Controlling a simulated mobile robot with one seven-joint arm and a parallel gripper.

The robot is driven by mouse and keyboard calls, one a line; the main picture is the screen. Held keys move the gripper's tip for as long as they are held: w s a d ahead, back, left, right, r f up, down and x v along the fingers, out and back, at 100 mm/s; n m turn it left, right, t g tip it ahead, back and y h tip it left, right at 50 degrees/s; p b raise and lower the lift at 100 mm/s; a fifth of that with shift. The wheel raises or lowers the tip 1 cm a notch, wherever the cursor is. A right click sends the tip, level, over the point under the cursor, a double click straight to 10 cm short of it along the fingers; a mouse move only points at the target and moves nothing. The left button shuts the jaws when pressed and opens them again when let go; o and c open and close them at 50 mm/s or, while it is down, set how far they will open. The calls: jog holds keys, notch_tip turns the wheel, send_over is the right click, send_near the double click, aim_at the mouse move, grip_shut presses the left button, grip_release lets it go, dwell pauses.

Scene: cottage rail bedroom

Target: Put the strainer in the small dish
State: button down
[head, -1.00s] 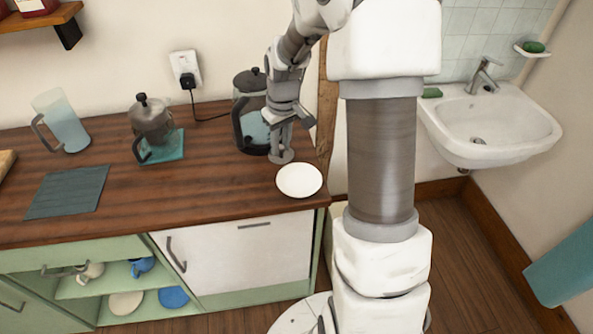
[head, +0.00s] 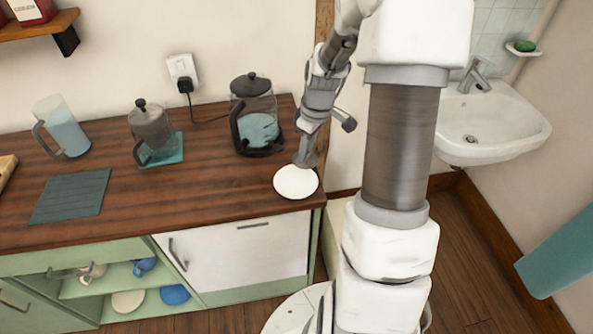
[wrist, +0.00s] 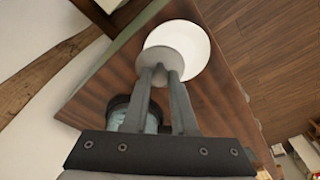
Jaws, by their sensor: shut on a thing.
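The small dish (head: 295,183) is a round white dish near the right end of the wooden counter; it also shows in the wrist view (wrist: 192,38). My gripper (head: 306,153) is shut on the strainer (head: 307,161), a small grey round piece. In the wrist view, the strainer (wrist: 158,57) shows at my gripper's fingertips (wrist: 160,73) and overlaps part of the dish. In the head view it is at the dish's far right edge. I cannot tell whether it touches the dish or is just above it.
A glass kettle (head: 257,118) stands on the counter (head: 205,185) just left of my gripper. A French press (head: 151,130) on a teal mat, a glass jug (head: 62,127) and a dark slate mat (head: 70,195) are farther left. The counter left of the dish is clear.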

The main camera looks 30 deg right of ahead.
aim_at(298, 166)
jog(key=a+f, duration=0.2)
jog(key=a, duration=0.1)
jog(key=shift+s, duration=0.35)
jog(key=shift+f, duration=1.95)
jog(key=shift+f, duration=0.1)
jog(key=c, duration=0.7)
grip_release()
jog(key=r, duration=0.4)
jog(key=s+r, duration=0.1)
jog(key=r, duration=0.3)
jog(key=d+r, duration=0.1)
jog(key=r, duration=0.3)
jog(key=shift+s+p, duration=0.25)
jog(key=shift+p, duration=0.05)
jog(key=shift+a, duration=0.1)
